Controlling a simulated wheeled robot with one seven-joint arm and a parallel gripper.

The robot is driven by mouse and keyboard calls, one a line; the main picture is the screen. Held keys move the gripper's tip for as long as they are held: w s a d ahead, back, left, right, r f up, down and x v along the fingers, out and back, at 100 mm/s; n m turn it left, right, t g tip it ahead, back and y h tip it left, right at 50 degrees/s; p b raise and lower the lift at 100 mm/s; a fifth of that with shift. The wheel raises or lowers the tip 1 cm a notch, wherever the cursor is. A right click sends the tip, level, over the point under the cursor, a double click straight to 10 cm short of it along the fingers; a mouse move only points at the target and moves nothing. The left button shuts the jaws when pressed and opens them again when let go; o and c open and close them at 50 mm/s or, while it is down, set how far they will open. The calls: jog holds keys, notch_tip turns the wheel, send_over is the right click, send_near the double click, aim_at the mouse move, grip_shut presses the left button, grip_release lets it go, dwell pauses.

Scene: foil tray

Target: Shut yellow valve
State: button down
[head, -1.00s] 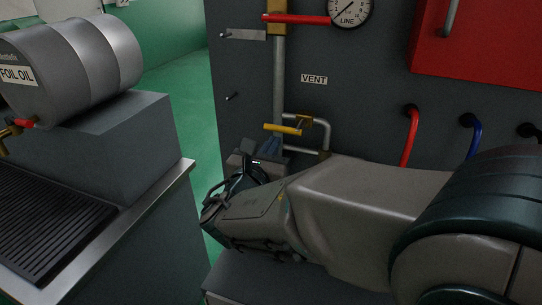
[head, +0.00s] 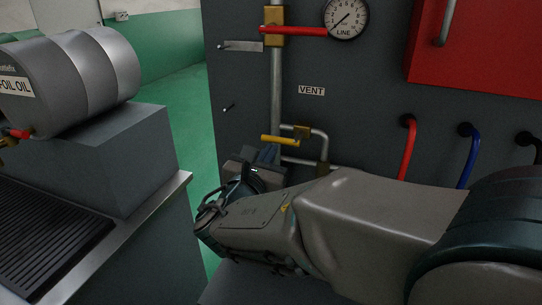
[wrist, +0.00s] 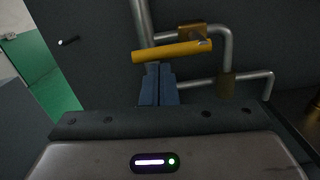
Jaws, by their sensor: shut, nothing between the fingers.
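The yellow valve lever (head: 280,140) is below the VENT label on the dark panel, on a brass valve body (head: 302,131) in a grey pipe branch. It lies nearly level, pointing left from the body across the vertical pipe. In the wrist view the yellow lever (wrist: 172,51) runs across above my gripper (wrist: 158,72), whose two blue fingers are together with nothing between them. The fingertips are just under the lever's middle; I cannot tell whether they touch it. In the head view my gripper (head: 269,152) is partly hidden by my wrist.
A red lever (head: 295,31) is on the vertical pipe above, beside a LINE gauge (head: 346,18). Red (head: 408,148) and blue (head: 470,155) hoses hang at right. An oil drum (head: 75,80) lies on a block at left. A peg (head: 229,107) sticks out of the panel.

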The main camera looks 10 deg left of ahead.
aim_at(269, 141)
jog(key=shift+r+m+b, duration=0.15)
jog(key=shift+m+b, duration=0.35)
jog(key=shift+b, duration=0.1)
notch_tip(269, 141, up, 3)
jog(key=m+b, duration=0.7)
jog(key=b, duration=0.1)
jog(key=shift+m+h+b, duration=0.3)
jog(key=shift+m+b, duration=0.1)
jog(key=d+r+m+b, duration=0.1)
jog(key=m+b, duration=0.2)
jog(key=d+r+m+b, duration=0.1)
jog(key=m+b, duration=0.2)
jog(key=r+m+b, duration=0.1)
jog(key=m+b, duration=0.2)
jog(key=shift+s+d+r+g, duration=0.1)
jog(key=shift+d+g, duration=0.3)
jog(key=shift+r, duration=0.1)
